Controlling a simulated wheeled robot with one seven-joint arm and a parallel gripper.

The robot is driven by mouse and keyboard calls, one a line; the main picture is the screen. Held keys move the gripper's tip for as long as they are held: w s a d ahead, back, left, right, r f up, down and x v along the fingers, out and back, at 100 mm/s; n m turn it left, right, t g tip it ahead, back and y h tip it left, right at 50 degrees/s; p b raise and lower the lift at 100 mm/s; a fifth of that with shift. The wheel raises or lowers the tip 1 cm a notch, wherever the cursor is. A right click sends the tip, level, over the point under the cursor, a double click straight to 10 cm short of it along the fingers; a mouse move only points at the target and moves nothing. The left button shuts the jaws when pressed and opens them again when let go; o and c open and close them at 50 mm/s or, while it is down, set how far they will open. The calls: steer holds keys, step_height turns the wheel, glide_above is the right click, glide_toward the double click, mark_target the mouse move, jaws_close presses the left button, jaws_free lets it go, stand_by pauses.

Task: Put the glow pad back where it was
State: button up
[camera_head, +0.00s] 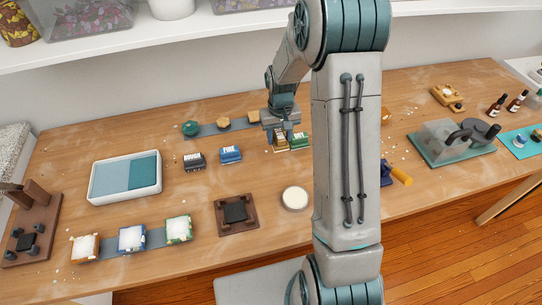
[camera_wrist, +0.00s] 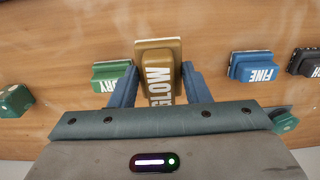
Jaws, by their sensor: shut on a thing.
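The glow pad (camera_wrist: 157,62) is a mustard-brown block with white GLOW lettering, pointing up and down in the wrist view. My gripper (camera_wrist: 158,78) is shut on it, with one blue-grey finger along each side. In the head view the brown pad (camera_head: 280,145) shows just under my gripper (camera_head: 279,131), over the back middle of the table. I cannot tell whether the pad touches the table. It looks larger than its neighbours in the wrist view.
The green DRY pad (camera_wrist: 112,78) is close on one side of the glow pad. The blue FINE pad (camera_wrist: 255,66) and a black pad (camera_wrist: 306,62) are on the other side, across a gap. A white tray (camera_head: 94,194) and a dark square stand (camera_head: 224,228) are farther off.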

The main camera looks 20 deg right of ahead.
steer(key=w+d+r+b, duration=0.2)
steer(key=d+r+b, duration=0.1)
steer(key=d+b, duration=0.35)
steer(key=p, duration=0.1)
glide_above(265, 151)
step_height(265, 151, down, 6)
steer(key=shift+d+f, duration=0.1)
steer(key=shift+f, duration=0.05)
steer(key=shift+f+p, duration=0.35)
steer(key=shift+f, duration=1.7)
steer(key=shift+f, duration=0.25)
steer(key=o, duration=1.2)
steer(key=shift+r, duration=0.1)
steer(key=shift+r, duration=0.1)
